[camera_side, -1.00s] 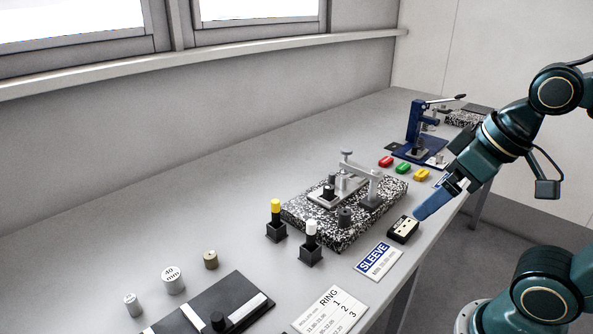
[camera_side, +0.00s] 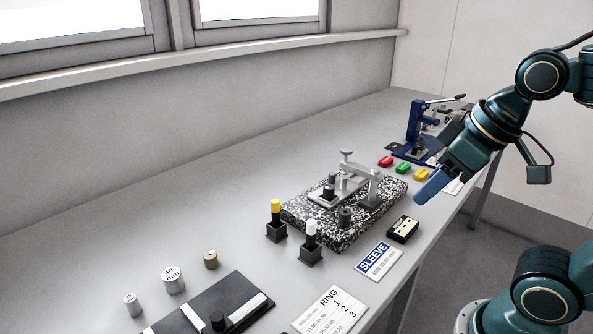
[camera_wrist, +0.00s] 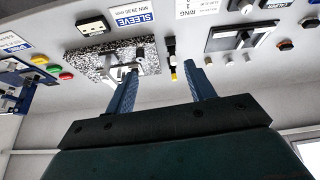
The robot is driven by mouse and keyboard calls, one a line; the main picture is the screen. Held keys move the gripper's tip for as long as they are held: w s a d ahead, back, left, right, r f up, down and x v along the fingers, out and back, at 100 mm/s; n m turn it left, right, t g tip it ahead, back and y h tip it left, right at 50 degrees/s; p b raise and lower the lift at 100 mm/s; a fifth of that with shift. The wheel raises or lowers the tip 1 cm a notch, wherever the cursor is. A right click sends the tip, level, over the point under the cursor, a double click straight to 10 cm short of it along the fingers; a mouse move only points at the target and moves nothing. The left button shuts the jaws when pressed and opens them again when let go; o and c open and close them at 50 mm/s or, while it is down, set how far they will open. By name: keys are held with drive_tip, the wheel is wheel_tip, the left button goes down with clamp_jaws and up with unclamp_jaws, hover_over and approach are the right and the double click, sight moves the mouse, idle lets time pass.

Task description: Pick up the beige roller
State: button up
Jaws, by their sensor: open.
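The beige roller (camera_side: 210,259), a short brownish-beige cylinder, stands upright on the bench at the lower left in the side view, beside the larger grey "40 mm" cylinder (camera_side: 173,281). In the wrist view the roller (camera_wrist: 208,62) looks small and lies just right of the right fingertip, well beyond it. My gripper (camera_side: 419,200) is above the bench's right side in the side view, far from the roller. In the wrist view my gripper (camera_wrist: 168,52) has its two blue fingers apart with nothing held between them.
A speckled block (camera_side: 300,209) with a metal fixture stands between my gripper and the roller. Yellow-topped (camera_side: 275,206) and white-topped (camera_side: 311,229) pins stand in black holders before it. A black tray (camera_side: 240,292) lies near the roller. Bench behind the roller is clear.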

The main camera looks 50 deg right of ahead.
drive_tip(key=w+a+r+n+g, duration=0.1)
drive_tip(key=w+a+r+n, duration=0.15)
drive_tip(key=w, duration=0.35)
drive_tip(key=w+a+r+n, duration=0.1)
drive_tip(key=w+r+n, duration=0.1)
drive_tip(key=w+n, duration=0.3)
drive_tip(key=n+g, duration=0.4)
drive_tip(key=n, duration=1.1)
hover_over(210, 254)
wheel_tip(210, 254, down, 17)
drive_tip(key=shift+f, duration=4.25)
drive_tip(key=shift+f, duration=0.1)
